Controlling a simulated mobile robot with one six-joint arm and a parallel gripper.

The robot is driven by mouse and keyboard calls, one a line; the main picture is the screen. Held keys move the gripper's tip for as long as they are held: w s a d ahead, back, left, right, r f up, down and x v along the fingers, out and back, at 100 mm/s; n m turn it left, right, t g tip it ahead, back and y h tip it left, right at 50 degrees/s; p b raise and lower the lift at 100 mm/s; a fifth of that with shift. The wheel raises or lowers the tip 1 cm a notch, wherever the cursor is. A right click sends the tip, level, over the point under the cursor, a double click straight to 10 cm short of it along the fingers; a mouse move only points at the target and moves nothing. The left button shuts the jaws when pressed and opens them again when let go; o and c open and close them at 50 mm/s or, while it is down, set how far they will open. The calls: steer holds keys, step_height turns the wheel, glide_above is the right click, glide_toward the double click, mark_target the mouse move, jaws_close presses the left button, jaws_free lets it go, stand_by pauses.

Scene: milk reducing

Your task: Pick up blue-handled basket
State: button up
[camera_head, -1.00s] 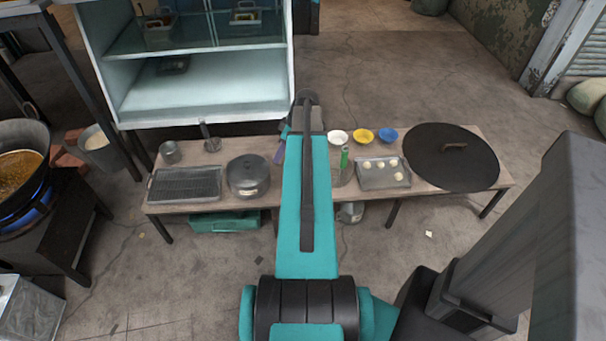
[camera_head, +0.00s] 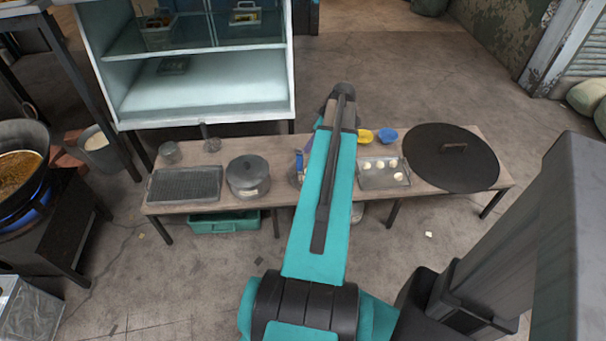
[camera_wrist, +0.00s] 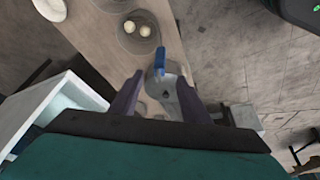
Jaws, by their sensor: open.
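The blue-handled basket (camera_wrist: 158,80) shows in the wrist view as a grey round body with a blue handle (camera_wrist: 159,58) standing up from it. It is on the wooden bench (camera_wrist: 155,15). My gripper (camera_wrist: 160,76) is open, with one purple finger on each side of the basket in this view. I cannot tell whether the fingers touch it or how far above it they are. In the head view the blue handle (camera_head: 299,160) shows just left of my arm, which hides much of the gripper and the bench there.
A yellow bowl (camera_head: 364,136), a blue bowl (camera_head: 388,135), a dough tray (camera_head: 384,174) and a large black lid (camera_head: 450,165) are to the right. A cabinet (camera_head: 200,95) stands behind.

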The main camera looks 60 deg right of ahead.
mark_target(300, 159)
steer(key=x, duration=0.8)
steer(key=shift+w+f, duration=0.1)
steer(key=shift+p+x, duration=0.6)
steer(key=shift+x, duration=2)
steer(key=shift+w+a, duration=0.1)
jaws_close()
steer(key=shift+r+b, duration=0.4)
steer(key=shift+r, duration=4.7)
